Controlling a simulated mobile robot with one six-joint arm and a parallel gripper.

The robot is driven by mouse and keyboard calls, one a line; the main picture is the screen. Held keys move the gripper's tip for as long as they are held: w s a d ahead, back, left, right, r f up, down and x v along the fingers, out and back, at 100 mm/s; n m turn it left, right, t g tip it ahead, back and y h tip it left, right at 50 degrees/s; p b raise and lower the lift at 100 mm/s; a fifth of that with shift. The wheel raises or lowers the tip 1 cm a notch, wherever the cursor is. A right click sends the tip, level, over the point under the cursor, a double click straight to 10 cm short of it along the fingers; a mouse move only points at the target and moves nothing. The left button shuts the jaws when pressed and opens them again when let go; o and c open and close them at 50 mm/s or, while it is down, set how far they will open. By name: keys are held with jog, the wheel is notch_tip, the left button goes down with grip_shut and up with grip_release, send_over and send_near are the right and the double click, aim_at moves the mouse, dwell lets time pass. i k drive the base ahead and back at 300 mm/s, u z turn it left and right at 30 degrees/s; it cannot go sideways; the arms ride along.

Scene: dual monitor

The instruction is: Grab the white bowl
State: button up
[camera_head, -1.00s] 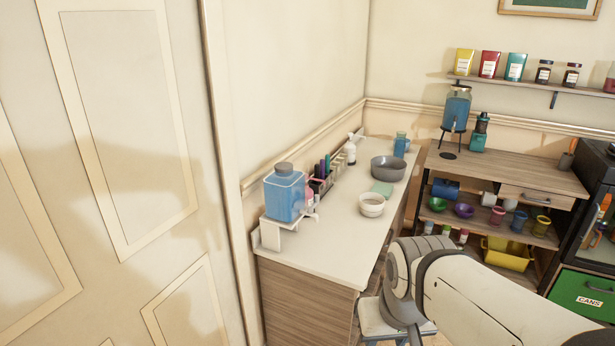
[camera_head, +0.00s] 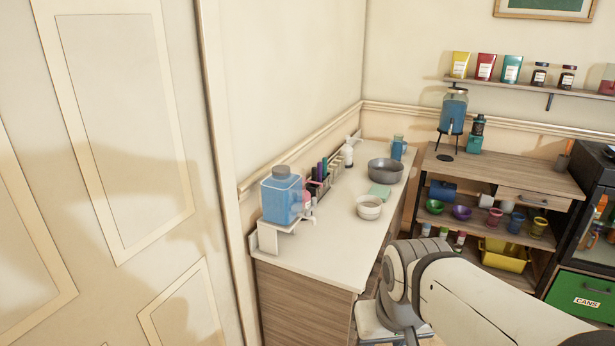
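The white bowl (camera_head: 369,208) stands upright on the white counter (camera_head: 318,252), near its right edge. A green sponge-like block (camera_head: 379,193) lies just behind it, and a grey basin (camera_head: 386,171) stands farther back. My arm shows at the lower right, in front of the counter's right side and apart from the bowl. My gripper is not visible in this view.
A blue water container (camera_head: 281,198) stands on a white stand at the counter's front left. A rack with bottles (camera_head: 320,182) runs along the wall. A wooden shelf unit (camera_head: 505,178) with colored cups stands to the right. A door (camera_head: 120,130) fills the left.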

aim_at(369, 206)
jog(key=z, duration=1.15)
jog(key=i, duration=2.5)
jog(key=u, duration=2.5)
